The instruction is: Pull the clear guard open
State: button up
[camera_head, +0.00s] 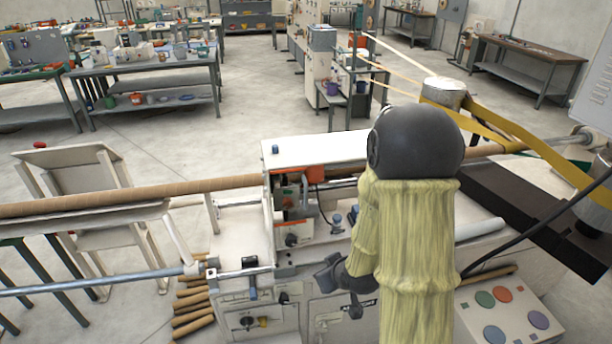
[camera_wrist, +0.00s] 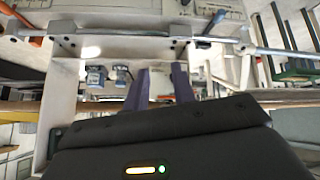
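The winding machine (camera_head: 230,240) stands before me with a long brown tube (camera_head: 130,195) running through it. I cannot clearly make out the transparent sheet of the guard.
A control box with coloured buttons (camera_head: 508,312) is at the lower right. A metal rod (camera_head: 100,284) sticks out left. Several brown tubes (camera_head: 192,305) lie below the machine. Yellow belts (camera_head: 540,148) run at the right. My sleeved arm hides part of the machine.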

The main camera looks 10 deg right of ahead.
notch_tip(320, 180, up, 12)
jog(key=d+m+t+y+p, duration=0.1)
jog(key=t+y+p, duration=0.1)
jog(key=t+p, duration=0.7)
jog(key=p, duration=0.5)
jog(key=shift+w+r+m+t, duration=0.15)
jog(key=shift+w+m+t, duration=0.15)
jog(key=shift+t, duration=0.1)
jog(key=b, duration=1.6)
send_near(307, 193)
jog(key=w, duration=0.2)
jog(key=w+p, duration=0.1)
jog(key=w, duration=0.1)
jog(key=w+a+p, duration=0.1)
jog(key=w, duration=0.2)
jog(key=w+p, duration=0.2)
jog(key=shift+w+a, duration=0.3)
jog(key=shift+a, duration=0.05)
jog(key=shift+w+a, duration=0.1)
jog(key=shift+w, duration=0.35)
